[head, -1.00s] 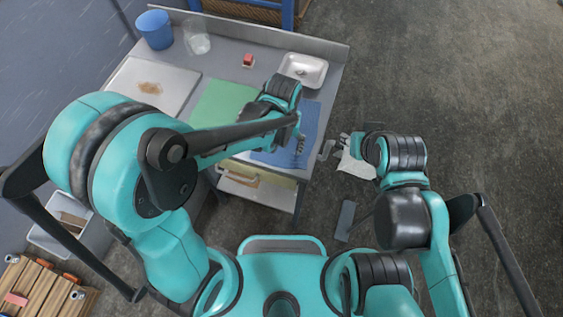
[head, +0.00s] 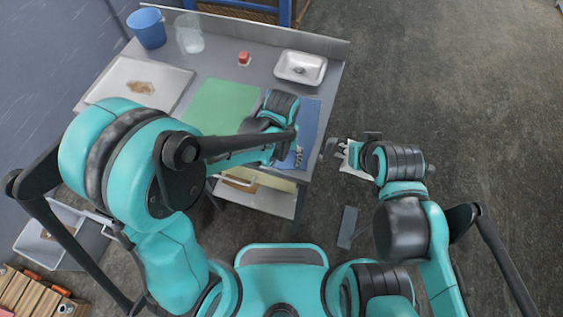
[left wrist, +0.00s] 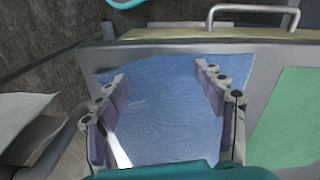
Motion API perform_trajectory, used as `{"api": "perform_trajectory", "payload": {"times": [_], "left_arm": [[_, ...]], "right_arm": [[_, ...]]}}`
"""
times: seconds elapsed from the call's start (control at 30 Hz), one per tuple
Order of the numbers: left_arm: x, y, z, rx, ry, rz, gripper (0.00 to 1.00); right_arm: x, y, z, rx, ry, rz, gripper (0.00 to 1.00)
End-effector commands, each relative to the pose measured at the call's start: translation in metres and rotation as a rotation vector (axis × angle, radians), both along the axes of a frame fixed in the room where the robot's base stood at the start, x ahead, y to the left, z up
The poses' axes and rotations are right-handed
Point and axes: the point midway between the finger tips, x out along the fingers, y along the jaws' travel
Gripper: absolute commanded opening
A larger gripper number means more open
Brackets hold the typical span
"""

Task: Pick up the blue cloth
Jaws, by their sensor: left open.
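The blue cloth (head: 311,118) lies flat at the right end of the grey table, by its edge. My left gripper (head: 298,158) is over the near part of the cloth, and my wrist hides some of it. In the left wrist view the cloth (left wrist: 165,115) spreads below and between the two open fingers (left wrist: 160,78). Nothing is between them; I cannot tell whether they touch the cloth. My right gripper (head: 338,150) is off the table's right side, beside a white sheet (head: 352,160); its jaws are too small to read.
A green board (head: 222,106) lies left of the cloth, and a metal basin (head: 300,67) stands behind it. A handle (left wrist: 252,14) runs along the front.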

Motion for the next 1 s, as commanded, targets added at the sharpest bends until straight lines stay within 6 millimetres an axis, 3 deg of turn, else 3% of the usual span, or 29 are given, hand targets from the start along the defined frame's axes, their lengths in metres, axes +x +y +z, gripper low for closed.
{"api": "perform_trajectory", "payload": {"times": [0.23,0.4,0.67,0.8,1.0], "left_arm": [[0.0000,0.0000,-0.0071,0.000,0.000,0.000,0.69],[-0.0001,0.0000,-0.0055,0.000,0.000,0.000,0.48],[-0.0004,0.0002,-0.0064,0.000,0.000,0.000,0.36],[-0.0004,0.0001,-0.0066,0.000,0.000,0.000,0.13],[-0.0004,0.0001,-0.0067,0.000,0.000,0.000,0.03]], "right_arm": [[0.0000,0.0000,-0.0069,0.000,0.000,0.000,0.34],[-0.0001,0.0000,-0.0052,0.000,0.000,0.000,0.34],[0.0000,0.0000,-0.0057,0.000,0.000,0.000,0.34],[0.0000,0.0000,-0.0058,0.000,0.000,0.000,0.34],[0.0000,0.0000,-0.0058,0.000,0.000,0.000,0.34]]}}
